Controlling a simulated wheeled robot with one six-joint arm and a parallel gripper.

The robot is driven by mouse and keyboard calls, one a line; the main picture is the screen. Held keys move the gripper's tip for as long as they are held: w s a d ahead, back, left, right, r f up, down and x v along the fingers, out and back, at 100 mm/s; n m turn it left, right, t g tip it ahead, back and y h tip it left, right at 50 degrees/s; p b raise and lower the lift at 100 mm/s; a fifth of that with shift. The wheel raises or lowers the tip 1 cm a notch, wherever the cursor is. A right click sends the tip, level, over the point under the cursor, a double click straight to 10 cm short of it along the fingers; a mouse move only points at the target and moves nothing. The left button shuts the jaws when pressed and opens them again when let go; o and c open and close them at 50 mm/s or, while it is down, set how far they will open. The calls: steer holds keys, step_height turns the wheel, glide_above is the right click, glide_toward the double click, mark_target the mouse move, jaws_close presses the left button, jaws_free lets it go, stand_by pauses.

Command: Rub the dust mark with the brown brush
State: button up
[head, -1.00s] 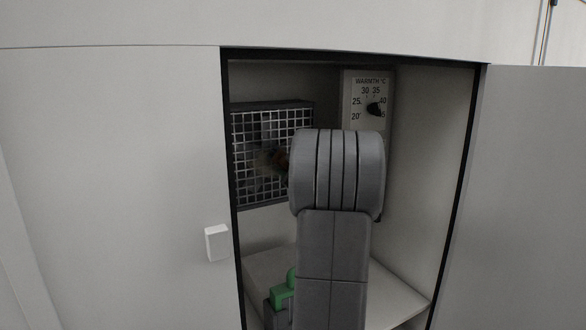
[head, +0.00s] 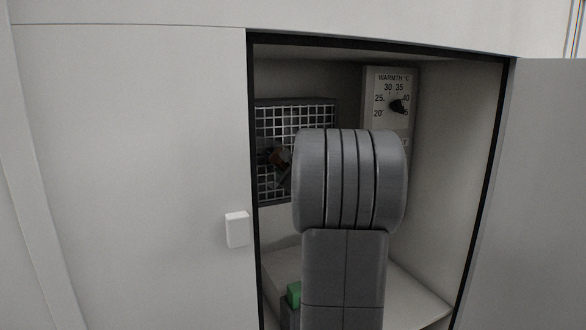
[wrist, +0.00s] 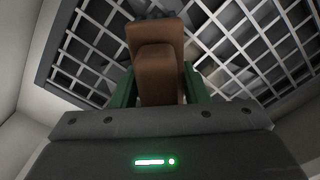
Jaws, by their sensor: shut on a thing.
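My gripper (wrist: 158,95) is shut on the brown brush (wrist: 157,75), whose brown block sits between two green fingers in the wrist view. The brush is in front of a white wire grille (wrist: 85,40) with dark frame; I cannot tell whether it touches. My grey arm hides the gripper and the grille's right part. I cannot make out a clear dust mark on the grille now.
The grille is inside an open cabinet recess with a dark-edged opening. A warmth dial (head: 397,105) is on a panel at the back right. A white block (head: 237,229) sticks out left of the opening. A green piece (head: 294,295) shows low beside my arm.

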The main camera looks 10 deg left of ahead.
mark_target(275, 159)
steer(key=shift+s+a+b, duration=0.3)
steer(key=shift+s+a, duration=0.2)
steer(key=shift+a, duration=0.3)
steer(key=shift+s+a+b, duration=0.25)
steer(key=shift+s+a, duration=0.2)
steer(key=shift+a, duration=0.3)
steer(key=shift+s+r+p, duration=0.1)
steer(key=shift+r+p, duration=0.85)
steer(key=shift+r, duration=0.25)
steer(key=w+d+p, duration=0.1)
steer(key=w+d, duration=0.7)
steer(key=d, duration=0.4)
steer(key=shift+w+d, duration=0.3)
steer(key=shift+w, duration=0.05)
steer(key=shift+f, duration=0.1)
steer(key=shift+b+v, duration=1.3)
steer(key=shift+v, duration=1.65)
steer(key=shift+s, duration=0.1)
